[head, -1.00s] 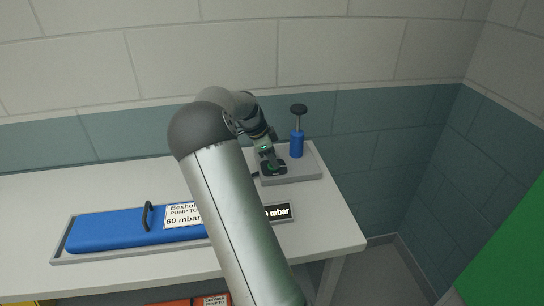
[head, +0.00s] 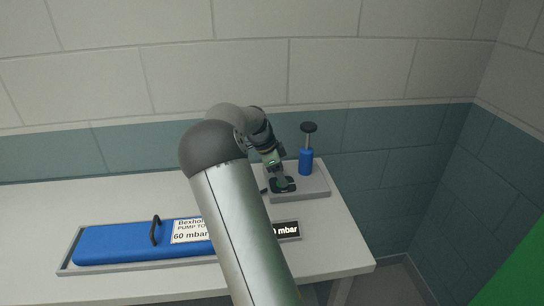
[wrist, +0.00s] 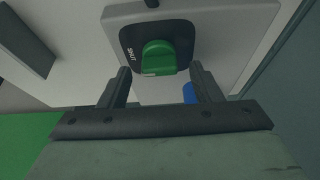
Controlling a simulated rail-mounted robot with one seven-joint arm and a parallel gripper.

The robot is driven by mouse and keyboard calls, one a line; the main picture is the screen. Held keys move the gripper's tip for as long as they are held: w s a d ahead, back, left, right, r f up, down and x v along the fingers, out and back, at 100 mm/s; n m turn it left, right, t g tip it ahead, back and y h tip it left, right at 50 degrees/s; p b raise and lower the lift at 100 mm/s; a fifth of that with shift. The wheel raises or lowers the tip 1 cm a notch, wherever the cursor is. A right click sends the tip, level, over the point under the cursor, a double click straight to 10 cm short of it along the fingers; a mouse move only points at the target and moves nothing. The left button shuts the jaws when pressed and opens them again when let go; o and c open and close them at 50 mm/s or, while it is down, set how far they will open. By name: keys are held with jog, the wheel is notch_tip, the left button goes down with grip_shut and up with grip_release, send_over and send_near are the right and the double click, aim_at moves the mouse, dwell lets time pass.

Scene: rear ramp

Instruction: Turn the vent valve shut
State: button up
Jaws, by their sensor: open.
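The vent valve is a green knob (wrist: 158,57) on a black plate (wrist: 182,31) with the word SHUT at its left side in the wrist view. A pale mark shows on the knob's lower edge, away from the word. My gripper (head: 274,170) is just above the plate in the head view.
A blue pump (head: 306,161) with a black top handle stands upright behind the knob on the same base. A dark display (head: 287,230) reading mbar lies in front. A blue case (head: 120,243) with a black handle lies at left. The table's right edge is close to the base.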

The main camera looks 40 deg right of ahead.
jog(key=v, duration=1.6)
jog(key=shift+a+r+b, duration=0.25)
jog(key=shift+r+b, duration=0.05)
jog(key=shift+b, duration=0.05)
jog(key=shift+w, duration=0.15)
jog(key=s+a+f+n+y, duration=0.1)
jog(key=s+a+f+n, duration=0.3)
jog(key=s+a+n, duration=0.4)
jog(key=s+a+f+n+t+y, duration=0.1)
jog(key=s+a+f+n, duration=0.4)
jog(key=s+a+n, duration=0.3)
jog(key=s+a+f+n+t+y, duration=0.1)
jog(key=s+a+f+n, duration=0.3)
jog(key=s+a+n, duration=0.3)
jog(key=s+a, duration=0.4)
jog(key=s, duration=0.3)
jog(key=shift+s+n+y, duration=0.25)
jog(key=shift+n+y, duration=0.15)
